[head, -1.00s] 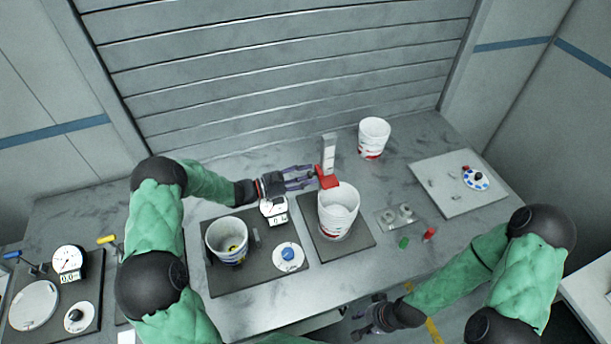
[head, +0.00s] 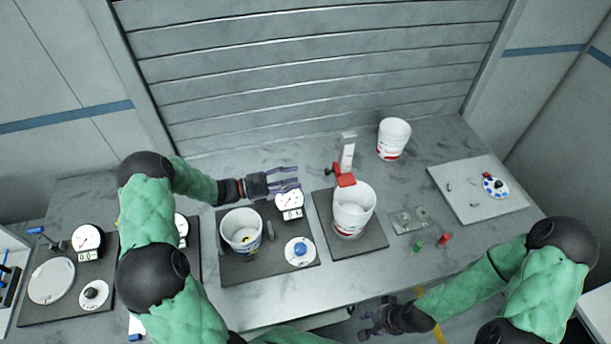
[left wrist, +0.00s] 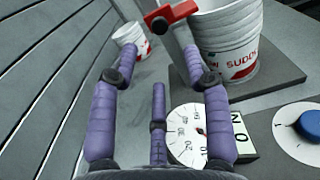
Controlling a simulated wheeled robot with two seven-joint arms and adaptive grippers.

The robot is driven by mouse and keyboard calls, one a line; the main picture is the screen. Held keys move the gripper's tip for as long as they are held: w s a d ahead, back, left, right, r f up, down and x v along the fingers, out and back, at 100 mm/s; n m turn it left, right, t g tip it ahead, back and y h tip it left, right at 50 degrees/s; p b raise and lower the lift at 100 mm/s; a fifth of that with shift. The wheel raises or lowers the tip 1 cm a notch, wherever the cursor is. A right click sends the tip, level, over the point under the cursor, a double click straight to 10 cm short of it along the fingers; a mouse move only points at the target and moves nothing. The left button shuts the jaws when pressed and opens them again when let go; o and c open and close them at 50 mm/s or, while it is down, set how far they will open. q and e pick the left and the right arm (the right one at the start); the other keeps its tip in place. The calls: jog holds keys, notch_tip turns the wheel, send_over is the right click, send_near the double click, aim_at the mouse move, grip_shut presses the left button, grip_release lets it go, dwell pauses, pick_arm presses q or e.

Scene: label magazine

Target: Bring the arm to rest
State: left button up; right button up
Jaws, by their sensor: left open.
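My left gripper (head: 296,183) is open and empty above the table, left of a grey post (head: 347,152) with a red part (head: 345,180). A clear gap lies between its fingertips and the post in the head view. In the left wrist view its purple fingers (left wrist: 150,55) are spread with nothing between them, and the red part (left wrist: 171,15) shows beyond the tips. My right gripper (head: 370,318) hangs low by the table's front edge; its finger opening is too small to tell.
A white bucket stack (head: 352,212) stands on a dark plate beside the post. Left of it, a dark plate holds another bucket (head: 240,232), a dial gauge (head: 289,203) and a blue knob (head: 300,250). A further bucket (head: 393,139) stands at the back.

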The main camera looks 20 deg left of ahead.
pick_arm(q)
jog(key=shift+v, duration=0.85)
